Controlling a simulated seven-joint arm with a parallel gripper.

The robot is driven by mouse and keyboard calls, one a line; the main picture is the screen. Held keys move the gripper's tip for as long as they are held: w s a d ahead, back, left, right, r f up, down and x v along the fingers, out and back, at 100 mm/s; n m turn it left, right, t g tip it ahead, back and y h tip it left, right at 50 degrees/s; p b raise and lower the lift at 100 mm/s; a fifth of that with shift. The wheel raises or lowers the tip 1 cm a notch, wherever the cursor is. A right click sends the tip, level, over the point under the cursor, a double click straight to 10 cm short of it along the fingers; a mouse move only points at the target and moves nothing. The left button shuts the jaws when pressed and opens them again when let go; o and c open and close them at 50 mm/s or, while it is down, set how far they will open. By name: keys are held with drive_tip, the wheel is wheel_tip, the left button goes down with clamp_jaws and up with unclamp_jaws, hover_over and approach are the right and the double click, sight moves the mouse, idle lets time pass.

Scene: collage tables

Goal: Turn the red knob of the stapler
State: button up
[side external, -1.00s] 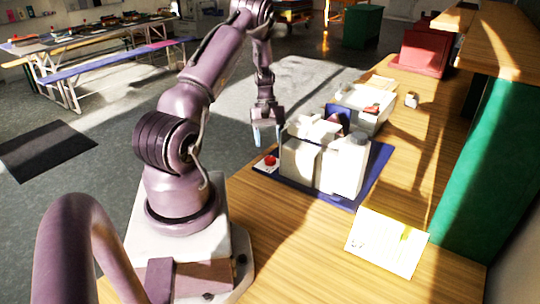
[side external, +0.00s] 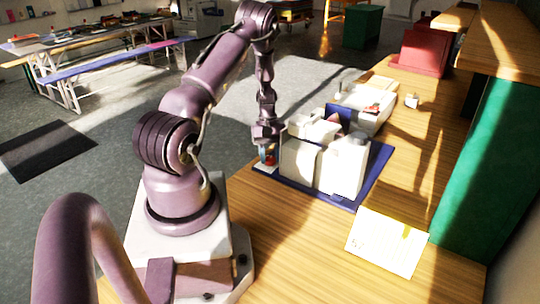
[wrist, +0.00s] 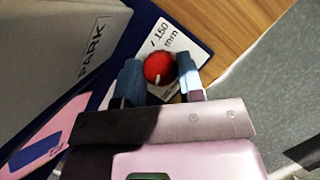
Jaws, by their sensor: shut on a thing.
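The red knob (wrist: 159,68) is round with a small white mark. It sits on a white plate printed "150 mm" (wrist: 187,45). My gripper (wrist: 160,76) is around the knob, with one blue-grey finger on each side, shut on it. In the side external view my gripper (side external: 267,153) points down at the near left end of the dark blue mat (side external: 336,197), and its fingers largely hide the knob. The stapler as a whole cannot be made out clearly.
White box-like containers (side external: 300,163) stand close to the right of my gripper on the mat. One face reads "PARK" (wrist: 93,46) in the wrist view. A pale card (side external: 386,242) lies on the wooden table (side external: 290,245), whose front is clear.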

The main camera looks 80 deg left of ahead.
drive_tip(key=m+g, duration=0.1)
drive_tip(key=m, duration=0.3)
drive_tip(key=shift+m+g, duration=0.4)
drive_tip(key=o, duration=0.9)
drive_tip(key=shift+w, duration=0.1)
drive_tip(key=v, duration=1.3)
drive_tip(key=shift+d+r, duration=0.1)
